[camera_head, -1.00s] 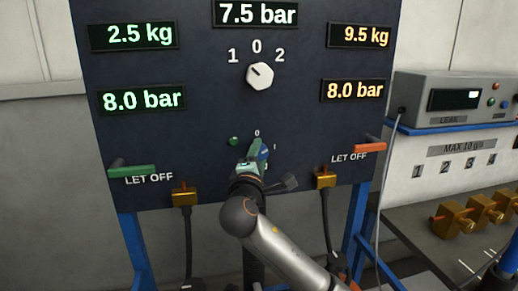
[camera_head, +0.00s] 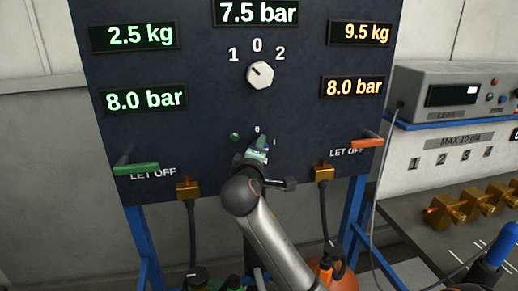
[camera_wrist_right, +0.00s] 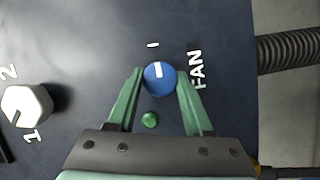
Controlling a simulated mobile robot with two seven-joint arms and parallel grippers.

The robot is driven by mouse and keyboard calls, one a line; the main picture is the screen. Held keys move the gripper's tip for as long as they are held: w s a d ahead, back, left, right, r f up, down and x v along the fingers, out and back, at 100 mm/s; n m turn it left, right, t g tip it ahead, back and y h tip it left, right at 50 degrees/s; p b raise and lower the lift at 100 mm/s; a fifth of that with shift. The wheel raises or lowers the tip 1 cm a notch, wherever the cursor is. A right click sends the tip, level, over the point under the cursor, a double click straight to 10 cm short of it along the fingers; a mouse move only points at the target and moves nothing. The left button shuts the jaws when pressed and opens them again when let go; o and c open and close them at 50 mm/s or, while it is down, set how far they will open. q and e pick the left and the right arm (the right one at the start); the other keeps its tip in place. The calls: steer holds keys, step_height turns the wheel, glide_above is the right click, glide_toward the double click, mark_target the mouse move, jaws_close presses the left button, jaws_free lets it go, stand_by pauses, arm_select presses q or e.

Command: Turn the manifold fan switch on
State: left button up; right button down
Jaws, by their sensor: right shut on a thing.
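The fan switch is a round blue knob (camera_wrist_right: 160,78) with a white line, on the dark panel (camera_head: 200,60). In the right wrist view its line points at the single stroke mark, with the FAN label (camera_wrist_right: 195,70) beside it. My right gripper (camera_wrist_right: 160,84) is shut on the knob, one green finger on each side. In the head view the gripper (camera_head: 257,150) mostly hides the knob, below the small 0. A small green lamp (camera_wrist_right: 150,120) sits next to the knob; whether it is lit I cannot tell. My left gripper is not in view.
A white selector knob (camera_head: 260,75) marked 1, 0, 2 is above. A green lever (camera_head: 136,169) and a red lever (camera_head: 367,142) flank the panel bottom, near brass fittings (camera_head: 323,174) with hoses. A bench with brass blocks (camera_head: 440,216) is at right.

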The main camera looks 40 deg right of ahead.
steer(key=shift+c, duration=1.5)
jaws_free()
steer(key=v, duration=1.2)
steer(key=shift+s+a, duration=0.2)
